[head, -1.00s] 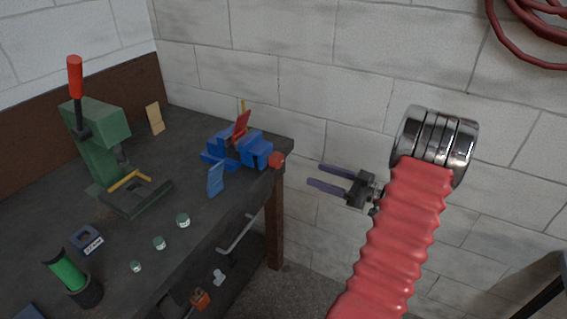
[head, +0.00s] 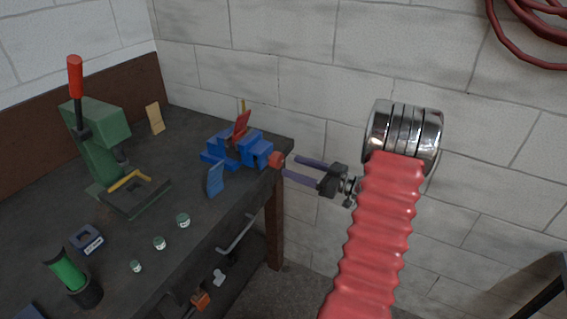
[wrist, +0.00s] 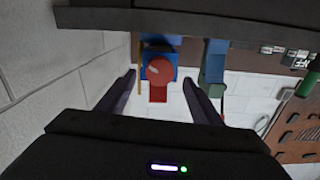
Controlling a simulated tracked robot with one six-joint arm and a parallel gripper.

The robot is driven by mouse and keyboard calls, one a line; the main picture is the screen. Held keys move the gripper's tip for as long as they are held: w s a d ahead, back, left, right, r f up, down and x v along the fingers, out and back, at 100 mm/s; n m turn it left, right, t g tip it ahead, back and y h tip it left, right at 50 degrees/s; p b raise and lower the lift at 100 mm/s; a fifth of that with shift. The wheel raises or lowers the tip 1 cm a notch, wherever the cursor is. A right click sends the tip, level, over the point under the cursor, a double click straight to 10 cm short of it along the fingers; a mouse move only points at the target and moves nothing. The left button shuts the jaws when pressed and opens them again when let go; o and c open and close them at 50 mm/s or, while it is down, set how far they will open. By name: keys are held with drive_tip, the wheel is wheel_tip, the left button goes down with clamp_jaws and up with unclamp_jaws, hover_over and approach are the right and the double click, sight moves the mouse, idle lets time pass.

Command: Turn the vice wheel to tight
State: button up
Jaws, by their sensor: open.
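The blue vice (head: 240,148) sits at the right end of the dark bench, with a red piece standing between its jaws. Its red wheel (head: 276,159) faces right, off the bench end. In the wrist view the wheel (wrist: 160,71) is round and red, in front of the blue vice body. My gripper (head: 289,167) is open, its two dark fingers pointing left at the wheel, with the tips close to it. In the wrist view my gripper (wrist: 160,82) has one finger on each side of the wheel, with gaps between; I cannot tell whether the tips have reached it.
A blue plate (head: 216,179) stands upright on the bench before the vice. A green press (head: 100,145) with a red handle is at the left. Several small green-topped pieces (head: 183,220) lie along the front.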

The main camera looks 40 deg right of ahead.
sight(281, 161)
drive_tip(key=x, duration=0.5)
drive_tip(key=shift+w+a, duration=0.1)
drive_tip(key=shift+w, duration=0.2)
drive_tip(key=c, duration=1.1)
